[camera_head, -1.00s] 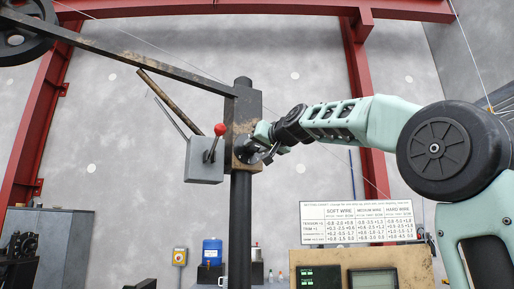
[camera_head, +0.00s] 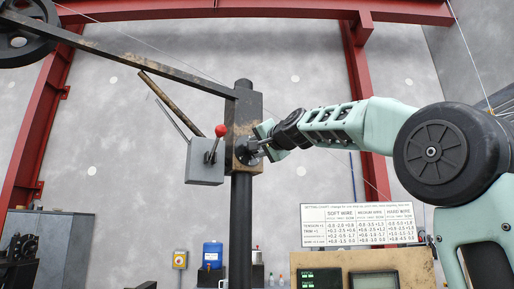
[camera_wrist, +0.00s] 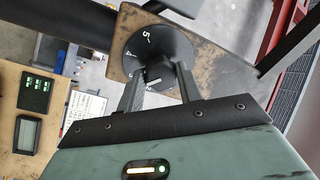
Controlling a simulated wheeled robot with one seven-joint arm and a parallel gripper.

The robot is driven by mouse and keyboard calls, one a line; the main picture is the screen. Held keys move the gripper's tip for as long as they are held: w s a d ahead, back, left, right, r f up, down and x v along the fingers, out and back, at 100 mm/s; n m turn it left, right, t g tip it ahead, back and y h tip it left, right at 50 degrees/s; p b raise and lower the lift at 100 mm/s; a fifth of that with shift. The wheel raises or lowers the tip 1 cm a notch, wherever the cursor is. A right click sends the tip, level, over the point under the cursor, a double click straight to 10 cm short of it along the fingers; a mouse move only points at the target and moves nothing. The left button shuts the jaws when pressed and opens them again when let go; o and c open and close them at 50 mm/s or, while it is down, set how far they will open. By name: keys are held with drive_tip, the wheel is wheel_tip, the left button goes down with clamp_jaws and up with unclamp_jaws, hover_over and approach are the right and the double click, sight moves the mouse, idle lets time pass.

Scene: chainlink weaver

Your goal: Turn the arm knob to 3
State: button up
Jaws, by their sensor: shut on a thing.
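The arm knob (camera_wrist: 153,76) sits on a dark round dial (camera_wrist: 168,50) with white numerals. The 5 and 4 are readable in the wrist view; the lower numerals are partly hidden by a finger, and I cannot tell which one the knob points at. My gripper (camera_wrist: 158,84) is shut on the knob, one finger on each side. In the head view the dial (camera_head: 246,151) is on the brown post block, and my gripper (camera_head: 262,144) reaches it from the right.
A grey box (camera_head: 204,162) with a red-balled lever (camera_head: 221,131) stands just left of the dial. A dark beam (camera_head: 150,64) runs up-left from the post. A settings chart (camera_head: 357,224) and a panel with displays (camera_head: 362,262) are lower right.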

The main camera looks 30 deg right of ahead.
idle(0.4)
drive_tip(key=o, duration=1)
drive_tip(key=shift+s+a+f+b, duration=0.2)
drive_tip(key=shift+s+b, duration=1.45)
drive_tip(key=shift+s, duration=1.25)
drive_tip(key=shift+s+a+f+b, duration=0.15)
drive_tip(key=shift+s+b, duration=1.55)
drive_tip(key=shift+s, duration=1.2)
drive_tip(key=shift+s+a+f+b, duration=0.2)
drive_tip(key=shift+s+b, duration=1.45)
drive_tip(key=shift+s, duration=1.25)
